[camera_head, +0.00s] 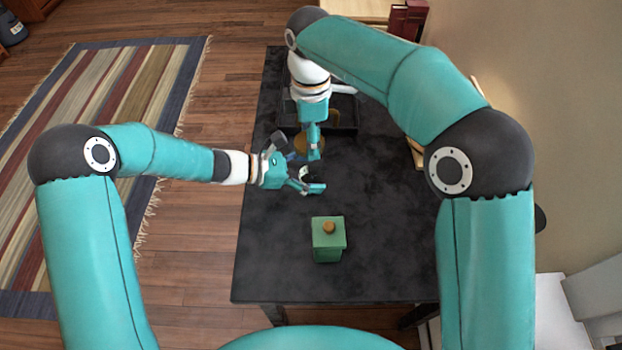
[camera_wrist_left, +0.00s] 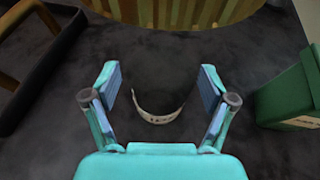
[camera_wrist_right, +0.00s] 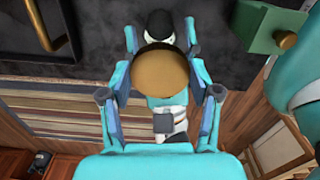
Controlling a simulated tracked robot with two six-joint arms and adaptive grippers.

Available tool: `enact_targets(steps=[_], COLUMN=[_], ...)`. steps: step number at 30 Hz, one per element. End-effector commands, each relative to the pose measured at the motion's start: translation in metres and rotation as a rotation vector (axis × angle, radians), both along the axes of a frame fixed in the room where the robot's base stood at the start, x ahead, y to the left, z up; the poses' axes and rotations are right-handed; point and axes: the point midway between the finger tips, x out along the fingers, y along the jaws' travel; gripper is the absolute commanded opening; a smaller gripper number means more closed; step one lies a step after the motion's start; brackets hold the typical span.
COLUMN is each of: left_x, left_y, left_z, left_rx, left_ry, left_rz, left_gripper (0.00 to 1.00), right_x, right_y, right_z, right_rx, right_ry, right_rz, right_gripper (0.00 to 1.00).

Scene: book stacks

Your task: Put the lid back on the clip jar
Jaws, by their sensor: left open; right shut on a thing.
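A round brown lid (camera_wrist_right: 160,72) is between the fingers of my right gripper (camera_wrist_right: 160,50), which is shut on it. In the head view the lid (camera_head: 300,143) is partly hidden behind that gripper (camera_head: 314,152). My left gripper (camera_head: 308,181) is open, just in front of the lid. In the left wrist view a curved white label (camera_wrist_left: 158,117) shows between its open fingers, seemingly on the clip jar; the jar's walls are hard to make out. In the right wrist view a dark round shape with white, perhaps the jar (camera_wrist_right: 157,22), shows beyond the lid.
A green box (camera_head: 328,240) with a wooden knob stands upright on the dark table (camera_head: 385,240), nearer my body. Red books (camera_head: 405,20) stand at the back.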

Motion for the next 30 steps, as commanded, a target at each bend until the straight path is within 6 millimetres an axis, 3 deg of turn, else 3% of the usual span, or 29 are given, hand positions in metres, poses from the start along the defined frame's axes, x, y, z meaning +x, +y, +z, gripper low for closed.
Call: enact_targets(steps=[2, 16, 23, 30], left_x=[0.0, 0.0, 0.0, 0.0], left_y=[0.0, 0.001, 0.001, 0.001], left_z=[0.0, 0.0, 0.0, 0.0], left_rx=[0.0, 0.0, 0.0, 0.0], left_ry=[0.0, 0.001, 0.001, 0.001], left_rz=[0.0, 0.0, 0.001, 0.001], left_gripper=[0.8, 0.02, 0.0, 0.0], right_x=[0.0, 0.0, 0.0, 0.0], right_y=[0.0, 0.0, 0.0, -0.002], right_z=[0.0, 0.0, -0.007, -0.04], right_rx=[0.0, 0.0, -0.001, -0.002], right_ry=[0.0, 0.0, 0.003, 0.004], right_rz=[0.0, 0.0, 0.001, 0.001], right_gripper=[0.49, 0.49, 0.49, 0.49])
